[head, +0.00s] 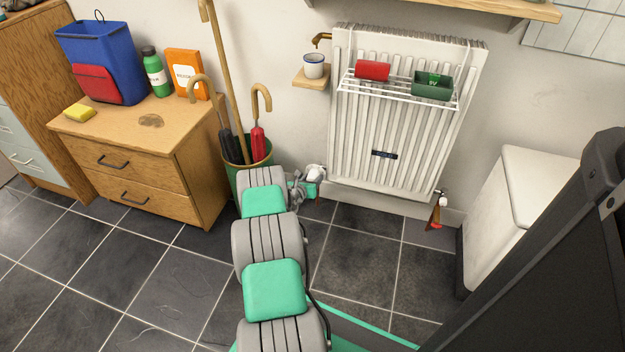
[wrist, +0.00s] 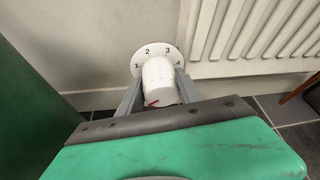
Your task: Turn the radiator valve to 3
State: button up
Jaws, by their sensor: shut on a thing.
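The radiator valve has a white round dial plate with the numbers 1, 2, 3 and 4 and a white knob (wrist: 158,80). A short red mark shows low on the left of the knob's near end; I cannot tell which number it lines up with. In the head view the valve (head: 317,171) is at the radiator's lower left corner. My gripper (wrist: 157,92) is shut on the knob, one finger on each side. In the head view my gripper (head: 303,189) is partly hidden by my arm. The white radiator (head: 385,145) is on the wall.
A green umbrella stand (head: 250,170) is close left of the valve. A wire rack (head: 400,93) with a red and a green item hangs on the radiator. A small shelf (head: 312,80) with a mug is above the valve. A wooden drawer unit (head: 130,170) stands left.

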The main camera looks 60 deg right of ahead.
jog(key=c, duration=0.7)
